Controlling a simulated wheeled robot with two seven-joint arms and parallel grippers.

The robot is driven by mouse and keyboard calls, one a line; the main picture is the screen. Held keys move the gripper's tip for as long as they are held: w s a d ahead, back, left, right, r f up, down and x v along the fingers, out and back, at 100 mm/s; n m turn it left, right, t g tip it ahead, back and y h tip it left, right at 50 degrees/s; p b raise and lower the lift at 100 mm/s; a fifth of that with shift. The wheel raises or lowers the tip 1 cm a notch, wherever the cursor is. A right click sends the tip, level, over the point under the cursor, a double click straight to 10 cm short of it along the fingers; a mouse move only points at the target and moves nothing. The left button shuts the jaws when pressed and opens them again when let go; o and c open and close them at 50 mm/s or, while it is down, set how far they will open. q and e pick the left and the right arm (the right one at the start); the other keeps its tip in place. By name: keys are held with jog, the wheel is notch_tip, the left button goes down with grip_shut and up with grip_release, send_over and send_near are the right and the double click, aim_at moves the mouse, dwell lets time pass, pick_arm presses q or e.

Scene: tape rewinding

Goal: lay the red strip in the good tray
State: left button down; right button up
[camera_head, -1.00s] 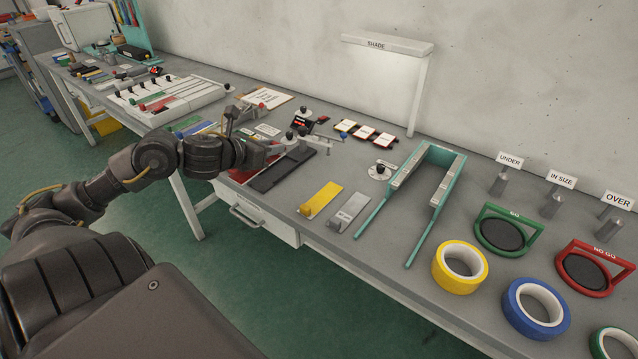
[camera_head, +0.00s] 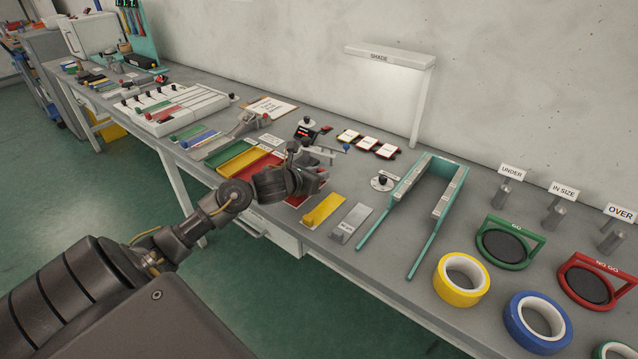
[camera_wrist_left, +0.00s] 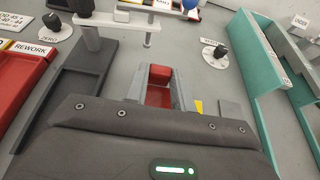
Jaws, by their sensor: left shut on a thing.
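My left gripper (camera_head: 316,179) is over the bench front, right of the coloured trays. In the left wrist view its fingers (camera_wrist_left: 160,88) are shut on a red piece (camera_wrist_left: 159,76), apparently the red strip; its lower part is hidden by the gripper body. A green tray (camera_head: 212,163), a yellow tray (camera_head: 238,160) and a red tray (camera_head: 263,168) lie side by side left of the gripper. I cannot read which is labelled good. My right gripper is out of view.
A yellow plate (camera_head: 322,210) and a grey plate (camera_head: 350,222) lie right of the gripper. A teal frame (camera_head: 425,205) stands beyond them. A white slotted rack (camera_head: 180,108) is further left. Tape rolls (camera_head: 461,279) and ring gauges (camera_head: 509,241) occupy the right end.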

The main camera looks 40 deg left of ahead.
pick_arm(q)
notch_tip(320, 180, down, 3)
jog(key=shift+w+d+r+p, duration=0.15)
jog(key=shift+r+p, duration=0.05)
jog(key=shift+p, duration=0.15)
jog(key=shift+f, duration=0.45)
jog(key=c, duration=1.6)
grip_release()
jog(key=shift+f, duration=0.15)
jog(key=o, duration=0.4)
